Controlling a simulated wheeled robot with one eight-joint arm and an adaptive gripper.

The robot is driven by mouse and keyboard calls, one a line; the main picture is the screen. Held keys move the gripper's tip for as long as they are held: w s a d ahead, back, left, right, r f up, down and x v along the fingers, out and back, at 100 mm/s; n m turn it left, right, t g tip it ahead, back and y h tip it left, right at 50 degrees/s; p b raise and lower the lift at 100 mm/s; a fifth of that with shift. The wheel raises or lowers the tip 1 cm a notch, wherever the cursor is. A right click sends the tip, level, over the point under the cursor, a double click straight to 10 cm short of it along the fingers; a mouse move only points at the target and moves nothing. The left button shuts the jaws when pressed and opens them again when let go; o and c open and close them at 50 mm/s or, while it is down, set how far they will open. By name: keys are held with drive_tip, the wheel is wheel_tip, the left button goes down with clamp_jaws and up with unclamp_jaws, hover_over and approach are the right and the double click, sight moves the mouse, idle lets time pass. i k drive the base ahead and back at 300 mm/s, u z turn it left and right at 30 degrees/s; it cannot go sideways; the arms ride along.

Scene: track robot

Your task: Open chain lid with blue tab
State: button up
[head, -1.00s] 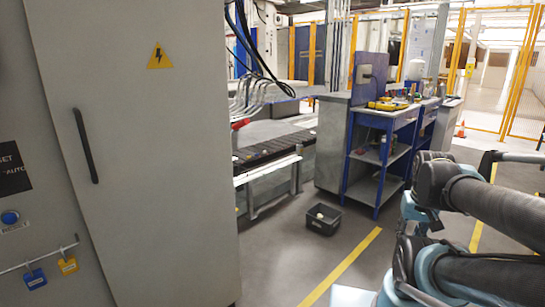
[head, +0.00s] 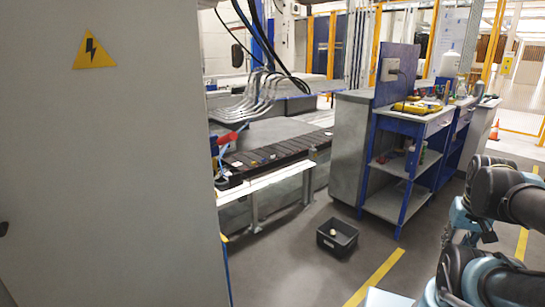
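A dark segmented chain (head: 268,157) lies along a pale rail past the cabinet's right edge. Its near end is partly hidden by the cabinet. A small blue piece (head: 214,147) shows near that end, beside a red part (head: 228,138). Small light and yellowish spots lie on the chain's top. I cannot tell which of these is the lid's tab, or whether the lid is open or shut. My arm's links are at the right edge, well apart from the chain. My gripper cannot be made out.
A large grey cabinet (head: 110,180) fills the left side. A black bin (head: 337,238) with a small pale object stands on the floor. A blue-framed workbench (head: 395,165) with tools stands beyond it.

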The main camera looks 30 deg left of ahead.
sight(254, 157)
drive_tip(key=u, duration=0.25)
drive_tip(key=i, duration=1.2)
drive_tip(key=u, duration=0.95)
drive_tip(key=i, duration=0.75)
drive_tip(key=u, duration=0.4)
